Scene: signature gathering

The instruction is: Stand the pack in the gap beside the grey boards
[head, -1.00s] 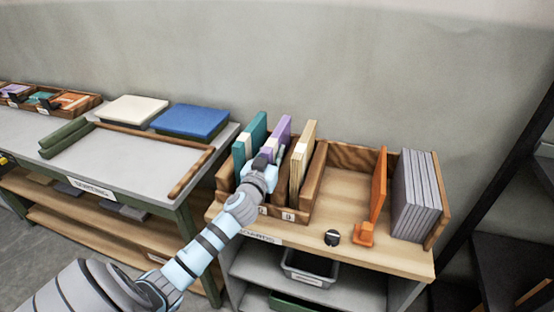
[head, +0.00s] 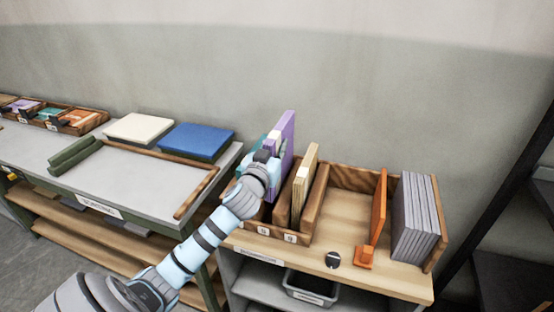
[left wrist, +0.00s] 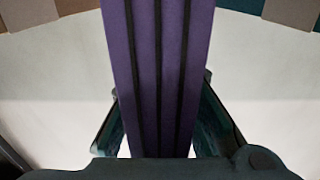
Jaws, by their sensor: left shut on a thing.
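My left gripper (head: 266,160) is shut on a purple pack (head: 288,130). In the left wrist view the purple pack (left wrist: 160,70), striped with dark lines, runs between the two fingers (left wrist: 160,135). The pack is upright and stands higher than its neighbours above the wooden rack (head: 262,228); its lower end is hidden. The grey boards (head: 414,220) stand upright at the rack's right end. An orange upright plate (head: 379,205) stands to their left, with a narrow gap between. My right gripper is not in view.
A cream pack (head: 303,185) stands beside a wooden divider (head: 316,198). A teal pack (head: 250,165) is partly hidden behind my gripper. A small dark round object (head: 333,260) and an orange block (head: 364,257) are at the front edge. Bare wood lies between divider and orange plate.

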